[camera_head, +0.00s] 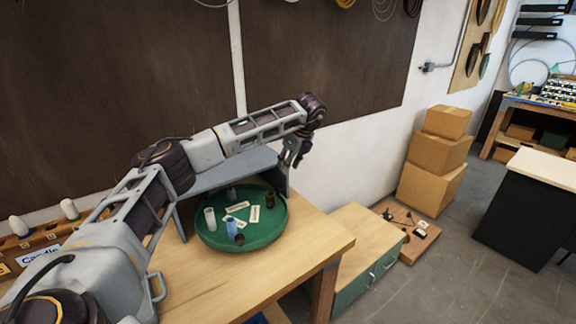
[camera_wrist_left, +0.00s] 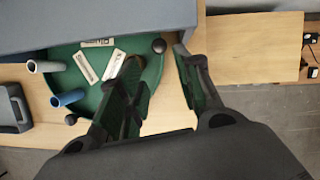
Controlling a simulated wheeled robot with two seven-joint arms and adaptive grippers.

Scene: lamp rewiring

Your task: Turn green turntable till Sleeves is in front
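The round green turntable (camera_head: 270,233) lies on the wooden table, partly under a grey shelf. It bears three white labels (camera_head: 255,214), whose words are too small to read, so I cannot tell which is Sleeves. A white tube (camera_head: 210,219), a blue tube (camera_head: 232,229) and a dark brown item (camera_head: 269,199) stand on it. Small dark knobs sit at its rim, one clear in the left wrist view (camera_wrist_left: 158,46). My left gripper (camera_head: 293,153) is raised above the turntable's far right side. Its fingers are apart and empty in the left wrist view (camera_wrist_left: 157,70). My right gripper is out of view.
The grey shelf (camera_head: 228,168) overhangs the turntable's back. A rack labelled Candle-something (camera_head: 40,255) is at the left. Right of the table (camera_head: 215,285) stand a green-fronted drawer cabinet (camera_head: 368,278) and stacked cardboard boxes (camera_head: 432,188). The tabletop in front of the turntable is clear.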

